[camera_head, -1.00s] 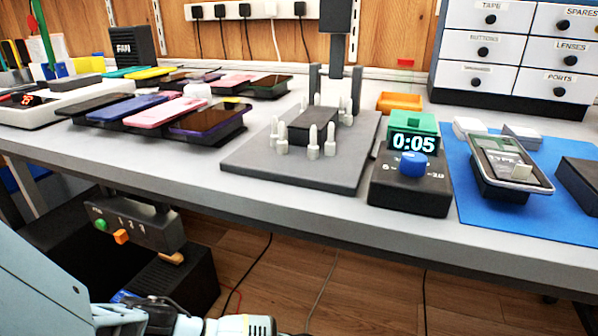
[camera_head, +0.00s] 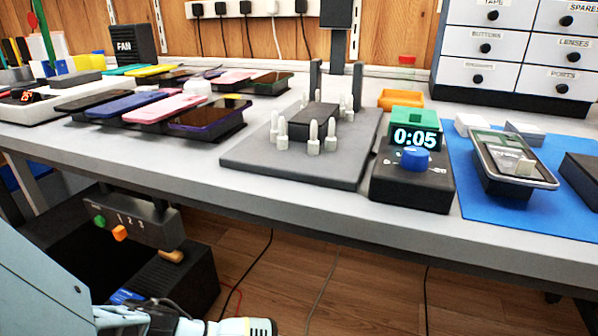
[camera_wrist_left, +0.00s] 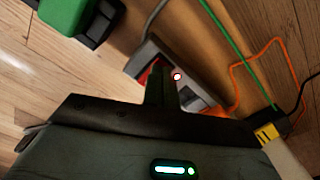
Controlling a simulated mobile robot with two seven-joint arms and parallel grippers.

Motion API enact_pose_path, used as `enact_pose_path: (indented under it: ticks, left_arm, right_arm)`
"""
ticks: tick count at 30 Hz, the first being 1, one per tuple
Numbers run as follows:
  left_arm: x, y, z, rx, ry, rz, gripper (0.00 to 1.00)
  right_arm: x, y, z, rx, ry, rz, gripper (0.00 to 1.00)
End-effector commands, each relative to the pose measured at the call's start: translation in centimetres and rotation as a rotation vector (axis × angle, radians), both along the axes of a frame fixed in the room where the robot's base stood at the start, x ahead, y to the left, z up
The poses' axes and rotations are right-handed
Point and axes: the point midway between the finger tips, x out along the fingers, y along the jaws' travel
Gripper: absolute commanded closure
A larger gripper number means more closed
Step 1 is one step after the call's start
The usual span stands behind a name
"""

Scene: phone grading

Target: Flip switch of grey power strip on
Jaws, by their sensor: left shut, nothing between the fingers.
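The grey power strip (camera_wrist_left: 149,57) shows in the left wrist view, lying along the wooden floor and partly covered by my fingers. My right gripper is not in view.
Orange (camera_wrist_left: 243,66) and green (camera_wrist_left: 226,36) cables run beside the strip. A green-topped black object (camera_wrist_left: 70,12) is at the upper left. In the head view the bench edge (camera_head: 300,222) overhangs the floor, with a control box (camera_head: 140,222) beneath it.

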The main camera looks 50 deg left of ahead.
Motion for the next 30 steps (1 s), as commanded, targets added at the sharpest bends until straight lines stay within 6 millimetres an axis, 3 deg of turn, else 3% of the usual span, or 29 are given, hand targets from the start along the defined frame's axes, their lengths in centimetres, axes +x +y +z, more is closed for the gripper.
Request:
enact_pose_path:
  ticks: [12, 30]
  left_arm:
    - [0.1, 0.0, 3.2, 0.0, -0.004, 0.0, 1.0]
    - [0.1, 0.0, 6.8, 0.0, -0.002, 0.0, 1.0]
  right_arm:
    - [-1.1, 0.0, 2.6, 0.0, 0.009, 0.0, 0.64]
    - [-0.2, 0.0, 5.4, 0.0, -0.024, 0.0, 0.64]
